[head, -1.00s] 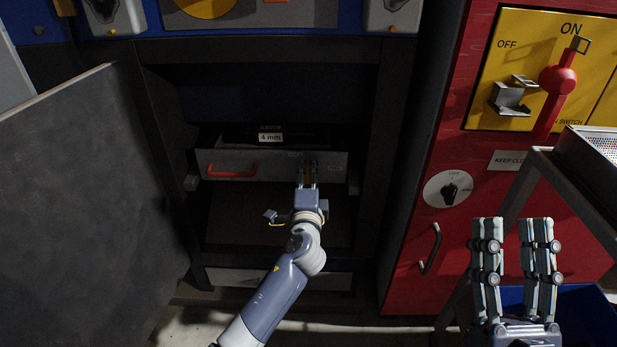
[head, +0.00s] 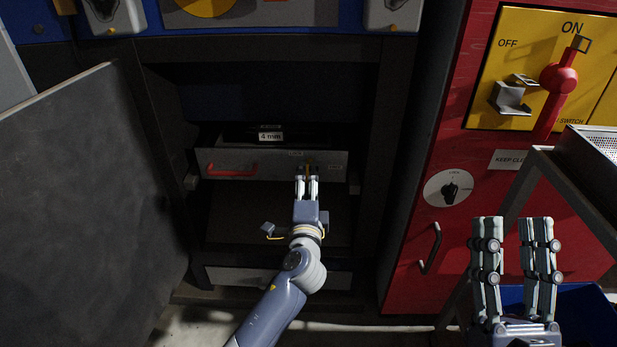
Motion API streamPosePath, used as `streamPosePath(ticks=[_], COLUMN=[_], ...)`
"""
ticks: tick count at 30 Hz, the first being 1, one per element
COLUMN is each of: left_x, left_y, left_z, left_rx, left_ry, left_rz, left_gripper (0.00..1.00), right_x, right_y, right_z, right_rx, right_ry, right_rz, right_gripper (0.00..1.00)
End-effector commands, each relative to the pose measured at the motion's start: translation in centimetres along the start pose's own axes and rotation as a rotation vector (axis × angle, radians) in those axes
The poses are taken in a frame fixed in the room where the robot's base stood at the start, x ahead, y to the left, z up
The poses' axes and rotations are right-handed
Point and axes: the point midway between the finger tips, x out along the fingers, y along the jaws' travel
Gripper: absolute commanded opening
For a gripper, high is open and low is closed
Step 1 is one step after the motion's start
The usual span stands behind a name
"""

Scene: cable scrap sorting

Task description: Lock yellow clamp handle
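The yellow clamp handle (head: 308,169) appears as a small yellow-orange piece on the right part of the grey drawer front in the head view. It is small and dark, so its exact position is unclear. My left gripper (head: 307,180) is just below it, pointing at the drawer front. Its two fingers are parallel with a dark gap between them, and nothing shows held. Whether the fingertips touch the handle cannot be told. My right gripper (head: 515,222) is open and empty at the lower right, its fingers pointing up.
The drawer (head: 275,178) has a red handle (head: 232,170) and a "4 mm" label. An open dark door (head: 90,205) stands at the left. A red cabinet (head: 400,290) with a yellow switch panel (head: 480,110) is at the right, beside a metal stand (head: 575,195) and blue bin (head: 590,310).

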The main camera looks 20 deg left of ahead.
Motion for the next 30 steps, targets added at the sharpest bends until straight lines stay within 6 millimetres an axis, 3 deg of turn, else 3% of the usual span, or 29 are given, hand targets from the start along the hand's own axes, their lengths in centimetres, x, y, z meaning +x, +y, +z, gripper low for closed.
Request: streamPosePath(ticks=[6,12,30], left_x=[-4.8,-7.3,-8.1], left_y=[0.1,0.1,0.0], left_z=[0.0,0.0,0.0], left_rx=[-0.003,-0.002,-0.002], left_ry=[0.001,0.001,0.0], left_rz=[0.003,0.002,0.0], left_gripper=[0.72,0.72,0.72], right_x=[0.0,0.0,0.0], right_y=[0.0,0.0,0.0], right_z=[0.0,0.0,0.0], right_rx=[0.0,-0.001,-0.001], right_ry=[0.0,0.0,0.0], right_rz=[0.0,0.0,0.0], right_gripper=[0.4,0.4,0.4])
